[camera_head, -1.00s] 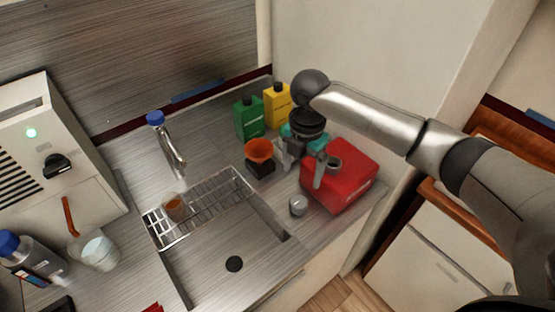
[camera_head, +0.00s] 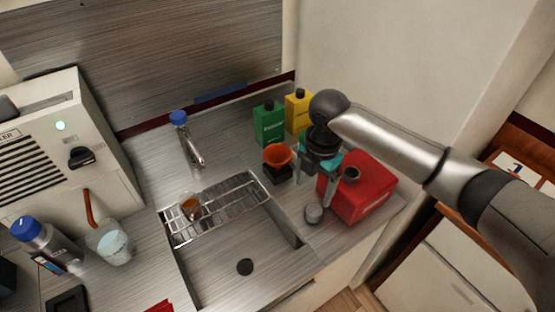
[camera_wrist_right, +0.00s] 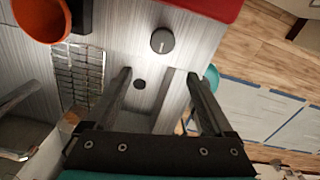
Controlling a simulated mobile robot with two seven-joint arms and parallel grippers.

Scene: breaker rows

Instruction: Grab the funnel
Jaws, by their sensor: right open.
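The orange funnel (camera_head: 277,155) sits upright on a small black base (camera_head: 279,173) on the counter, behind the sink's right side. It also shows at the top left of the right wrist view (camera_wrist_right: 40,20), partly cut off by the frame. My left gripper is not in view.
Green (camera_head: 268,124) and yellow (camera_head: 298,111) bottles stand behind the funnel. A wire rack (camera_head: 240,205) holding a small cup (camera_head: 190,206) spans the sink.

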